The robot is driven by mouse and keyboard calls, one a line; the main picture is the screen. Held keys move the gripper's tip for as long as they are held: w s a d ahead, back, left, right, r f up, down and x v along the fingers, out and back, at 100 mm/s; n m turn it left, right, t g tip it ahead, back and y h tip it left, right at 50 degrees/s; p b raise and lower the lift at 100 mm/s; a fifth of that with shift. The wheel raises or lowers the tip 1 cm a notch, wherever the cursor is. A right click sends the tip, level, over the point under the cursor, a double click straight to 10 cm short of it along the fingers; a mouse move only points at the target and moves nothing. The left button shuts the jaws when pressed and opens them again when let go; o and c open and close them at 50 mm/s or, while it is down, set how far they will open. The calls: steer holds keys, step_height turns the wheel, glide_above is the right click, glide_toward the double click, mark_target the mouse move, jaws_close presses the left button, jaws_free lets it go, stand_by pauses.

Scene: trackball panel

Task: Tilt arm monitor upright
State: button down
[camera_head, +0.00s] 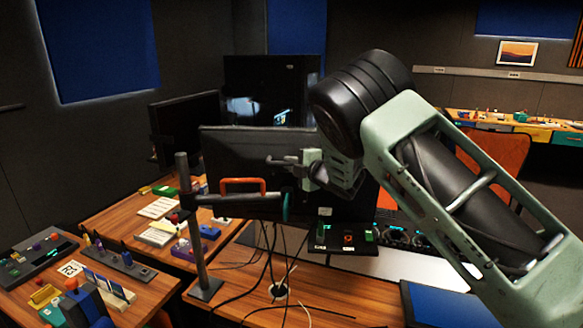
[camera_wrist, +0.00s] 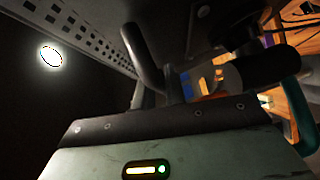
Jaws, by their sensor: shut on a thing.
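The arm monitor (camera_head: 235,152) is a wide dark panel in the middle of the head view, with its back towards me. An orange handle (camera_head: 242,181) shows in front of its lower part. A dark post (camera_head: 188,215) and a horizontal arm carry it. My gripper (camera_head: 278,160) is at the monitor's back, right of and above the handle, and is shut on part of the monitor. The exact held part is hard to see. In the wrist view my gripper (camera_wrist: 210,46) is close against dark parts, beside a perforated strip (camera_wrist: 85,38). The monitor's exact tilt is hard to judge.
A teal knob (camera_head: 286,206) sits just below my gripper. Cables (camera_head: 275,265) hang beneath the monitor. Other dark screens (camera_head: 188,122) stand behind it. The left table (camera_head: 140,290) holds several small panels and blocks. A blue panel (camera_head: 440,305) lies at the front right.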

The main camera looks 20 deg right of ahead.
steer(key=shift+w+d+r, duration=0.15)
steer(key=shift+w+d, duration=0.05)
steer(key=shift+w, duration=0.25)
steer(key=c, duration=1.5)
jaws_free()
steer(key=shift+o, duration=0.2)
steer(key=shift+s, duration=0.1)
steer(key=b+v, duration=0.6)
steer(key=v, duration=1.1)
steer(key=shift+d+r, duration=0.2)
steer(key=shift+r, duration=0.2)
